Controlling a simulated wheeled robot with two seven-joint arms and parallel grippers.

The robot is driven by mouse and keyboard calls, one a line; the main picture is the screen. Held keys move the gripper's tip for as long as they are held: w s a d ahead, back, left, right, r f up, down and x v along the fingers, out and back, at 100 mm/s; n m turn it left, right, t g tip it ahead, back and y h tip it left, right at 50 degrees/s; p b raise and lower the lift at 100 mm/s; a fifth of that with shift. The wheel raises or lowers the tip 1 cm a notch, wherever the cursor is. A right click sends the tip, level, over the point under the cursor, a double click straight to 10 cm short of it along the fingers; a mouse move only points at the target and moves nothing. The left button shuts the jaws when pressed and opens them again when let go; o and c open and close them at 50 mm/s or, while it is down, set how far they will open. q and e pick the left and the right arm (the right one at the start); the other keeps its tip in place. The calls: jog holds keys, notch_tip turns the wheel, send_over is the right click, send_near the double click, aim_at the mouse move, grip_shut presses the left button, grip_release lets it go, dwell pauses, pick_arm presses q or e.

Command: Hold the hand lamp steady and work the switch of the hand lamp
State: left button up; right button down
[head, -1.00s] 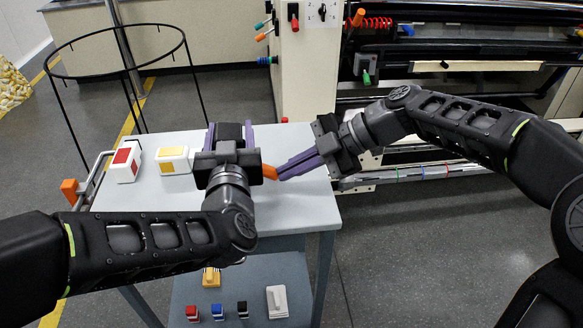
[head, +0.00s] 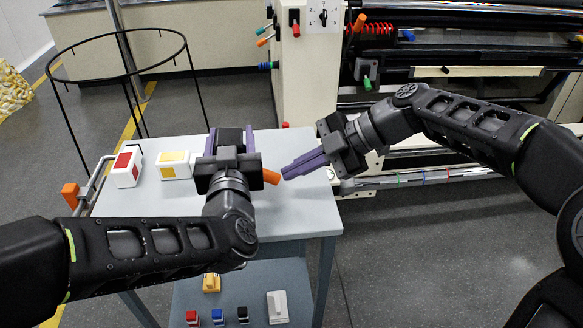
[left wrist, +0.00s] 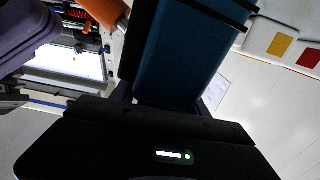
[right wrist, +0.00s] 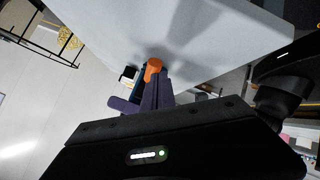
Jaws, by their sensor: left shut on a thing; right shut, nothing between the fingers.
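The hand lamp has a dark blue body, seen close up in the left wrist view (left wrist: 185,50). An orange part (head: 271,177) sticks out at its right side in the head view. My left gripper (head: 230,138) is shut on the lamp and holds it over the table; its wrist hides most of the lamp in the head view. My right gripper (head: 285,172) is shut and empty, its purple fingertips just right of the orange part. In the right wrist view the orange part (right wrist: 153,68) shows beyond the fingertips. I cannot make out the switch itself.
On the grey table (head: 300,210) stand a white box with a red top (head: 126,168) and one with a yellow top (head: 174,165). A lower shelf (head: 255,290) bears several small coloured pieces. A black ring stand (head: 60,110) is at the left, a machine (head: 450,70) behind.

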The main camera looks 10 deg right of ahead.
pick_arm(q)
jog(key=shift+f, duration=0.1)
pick_arm(e)
jog(key=s+d+f, duration=0.1)
jog(key=d+f, duration=0.1)
jog(key=d, duration=0.6)
jog(key=shift+s+d, duration=0.15)
jog(key=shift+d, duration=0.25)
pick_arm(q)
jog(key=o, duration=1.6)
pick_arm(e)
jog(key=shift+f, duration=0.1)
pick_arm(q)
jog(key=shift+o, duration=0.2)
jog(key=s, duration=0.7)
jog(key=shift+s, duration=0.25)
